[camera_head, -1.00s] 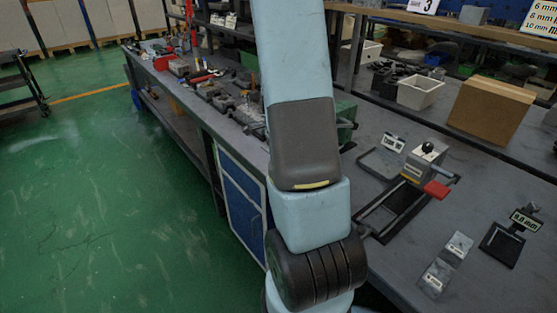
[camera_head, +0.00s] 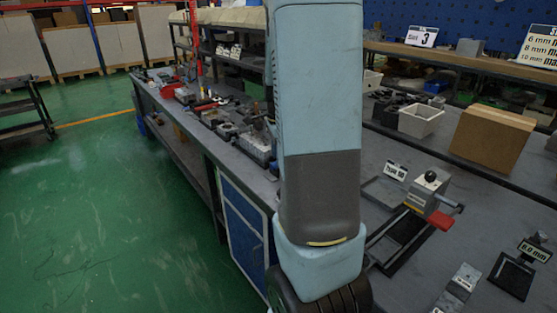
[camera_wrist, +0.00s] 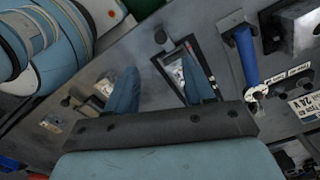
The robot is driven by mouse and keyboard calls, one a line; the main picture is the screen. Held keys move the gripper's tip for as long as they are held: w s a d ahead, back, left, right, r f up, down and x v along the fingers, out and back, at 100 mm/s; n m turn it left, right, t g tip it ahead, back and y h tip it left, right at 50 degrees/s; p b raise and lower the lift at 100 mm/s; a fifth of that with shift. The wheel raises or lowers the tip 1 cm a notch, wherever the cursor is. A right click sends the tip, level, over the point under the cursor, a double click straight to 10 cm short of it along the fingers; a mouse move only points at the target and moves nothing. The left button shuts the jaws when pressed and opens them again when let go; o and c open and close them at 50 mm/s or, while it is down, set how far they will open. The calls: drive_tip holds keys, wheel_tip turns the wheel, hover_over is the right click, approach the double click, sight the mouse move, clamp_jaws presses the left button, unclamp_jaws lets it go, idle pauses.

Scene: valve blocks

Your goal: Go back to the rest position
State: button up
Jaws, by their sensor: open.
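My gripper (camera_wrist: 160,85) shows in the wrist view with its two blue fingers spread apart and nothing between them. The fingers hang over the grey bench top with a black-framed holder (camera_wrist: 188,72) behind the right one. In the head view my blue and dark grey arm runs down the middle and the gripper itself is out of sight. A grey valve block (camera_head: 427,188) with a black knob and red handle sits at the end of a black frame (camera_head: 398,240). Small labelled metal blocks (camera_head: 460,283) lie at the lower right.
A black stand with an 8.0 mm label (camera_head: 517,270), a cardboard box (camera_head: 492,140) and a white bin (camera_head: 420,120) are on the bench. A second bench with tools (camera_head: 215,115) runs away at left. The green floor (camera_head: 120,210) is clear.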

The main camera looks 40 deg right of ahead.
idle(0.5)
drive_tip(key=s+a+r+n+t, duration=0.2)
drive_tip(key=s+a+r+n, duration=0.1)
drive_tip(key=a+r+n, duration=0.3)
drive_tip(key=s+a+r+n+t, duration=0.1)
drive_tip(key=s+a+r+n, duration=0.2)
drive_tip(key=a+r+n, duration=0.3)
drive_tip(key=s+a+r+n+t, duration=0.2)
drive_tip(key=s+a+r+n, duration=0.3)
drive_tip(key=s+a+n, duration=0.4)
drive_tip(key=shift+s+n+t, duration=0.3)
drive_tip(key=shift+s+n, duration=0.25)
drive_tip(key=shift+n, duration=0.05)
